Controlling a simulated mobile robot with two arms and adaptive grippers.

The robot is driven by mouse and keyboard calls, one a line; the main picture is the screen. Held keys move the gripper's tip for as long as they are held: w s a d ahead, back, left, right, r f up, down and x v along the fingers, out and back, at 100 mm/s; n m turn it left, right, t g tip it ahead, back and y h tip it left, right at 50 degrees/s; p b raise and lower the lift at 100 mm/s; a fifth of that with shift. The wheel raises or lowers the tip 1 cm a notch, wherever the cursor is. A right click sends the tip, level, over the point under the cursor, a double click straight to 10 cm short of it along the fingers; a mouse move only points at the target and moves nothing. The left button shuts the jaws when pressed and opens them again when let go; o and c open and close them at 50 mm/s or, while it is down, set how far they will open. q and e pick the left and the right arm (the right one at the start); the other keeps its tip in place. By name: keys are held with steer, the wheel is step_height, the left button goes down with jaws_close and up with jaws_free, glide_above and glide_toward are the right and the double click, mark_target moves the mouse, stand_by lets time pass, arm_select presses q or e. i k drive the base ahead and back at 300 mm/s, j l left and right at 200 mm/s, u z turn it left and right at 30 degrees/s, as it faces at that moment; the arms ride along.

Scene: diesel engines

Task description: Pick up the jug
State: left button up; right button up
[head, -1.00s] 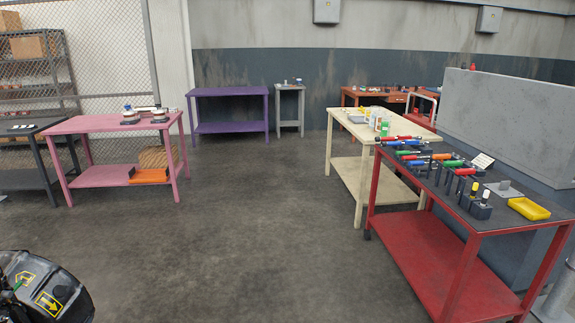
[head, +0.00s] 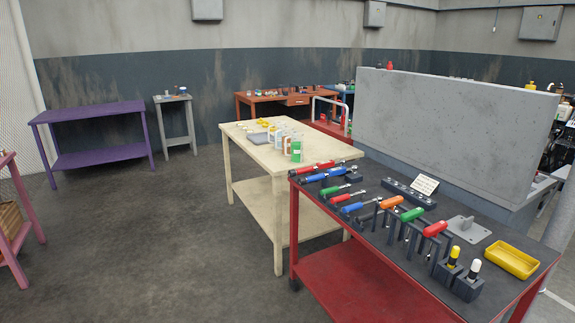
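No jug can be made out for certain. Several small containers stand on the cream table (head: 250,150) in the middle: a green and white one (head: 296,151), a brown and white one (head: 287,141), and whitish ones behind them. They are too small to tell what they are. A few containers, one with a yellow top, also show at the far right edge beyond the grey wall. Neither of my grippers is in view.
A red workbench (head: 345,278) with screwdrivers, wrenches and a yellow tray (head: 511,260) stands at the front right. A grey concrete partition (head: 450,130) rises behind it. A purple table (head: 95,112) and a small grey table (head: 176,98) stand at the back left.

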mark_target(296, 138)
steer(key=i+u, duration=0.1)
steer(key=i, duration=0.8)
steer(key=i+u, duration=0.15)
steer(key=i, duration=0.7)
steer(key=l, duration=0.1)
